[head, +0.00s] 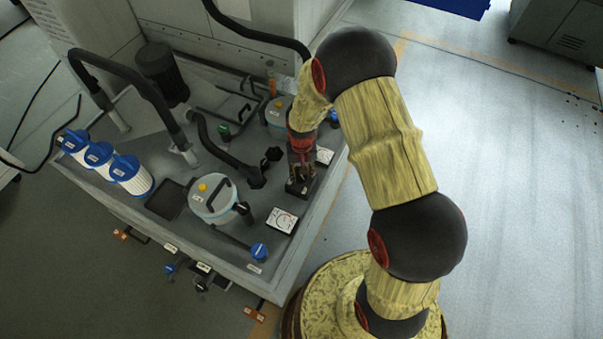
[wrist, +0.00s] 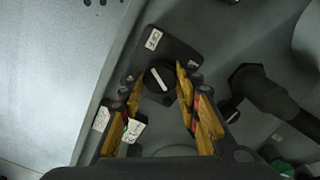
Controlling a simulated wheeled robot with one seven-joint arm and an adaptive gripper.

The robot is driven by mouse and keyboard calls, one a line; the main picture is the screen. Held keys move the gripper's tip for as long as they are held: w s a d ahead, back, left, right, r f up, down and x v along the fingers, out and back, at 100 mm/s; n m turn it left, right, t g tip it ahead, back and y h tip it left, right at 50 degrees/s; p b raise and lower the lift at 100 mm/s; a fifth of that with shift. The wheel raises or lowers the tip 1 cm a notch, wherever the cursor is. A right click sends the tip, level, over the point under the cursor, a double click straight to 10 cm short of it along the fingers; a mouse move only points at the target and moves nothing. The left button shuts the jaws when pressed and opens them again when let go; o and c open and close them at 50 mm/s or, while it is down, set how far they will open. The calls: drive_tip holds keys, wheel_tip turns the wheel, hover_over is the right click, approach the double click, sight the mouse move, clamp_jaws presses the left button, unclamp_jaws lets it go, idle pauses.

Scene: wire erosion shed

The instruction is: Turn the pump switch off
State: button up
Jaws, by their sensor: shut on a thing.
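The pump switch is a black box (wrist: 185,48) with a round black knob (wrist: 158,83) that carries a white line. In the wrist view the line slants from upper left to lower right. A white label reading OFF (wrist: 153,38) sits on the box above the knob. My gripper (wrist: 159,81) has its two fingers on either side of the knob, shut on it. In the head view my gripper (head: 302,170) reaches down to the black switch box (head: 299,188) on the grey tank top, and the knob is hidden there.
A grey canister (head: 215,198) with a yellow knob stands left of the switch. A white gauge (head: 283,220) lies in front and another (head: 325,156) behind. Black hoses (head: 228,155) and blue-capped filters (head: 130,175) are farther left. The floor (head: 500,150) on the right is clear.

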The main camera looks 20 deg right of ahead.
sight(301, 176)
drive_tip(key=o, duration=1.2)
drive_tip(key=shift+c, duration=0.2)
wheel_tip(301, 176, up, 12)
idle(0.5)
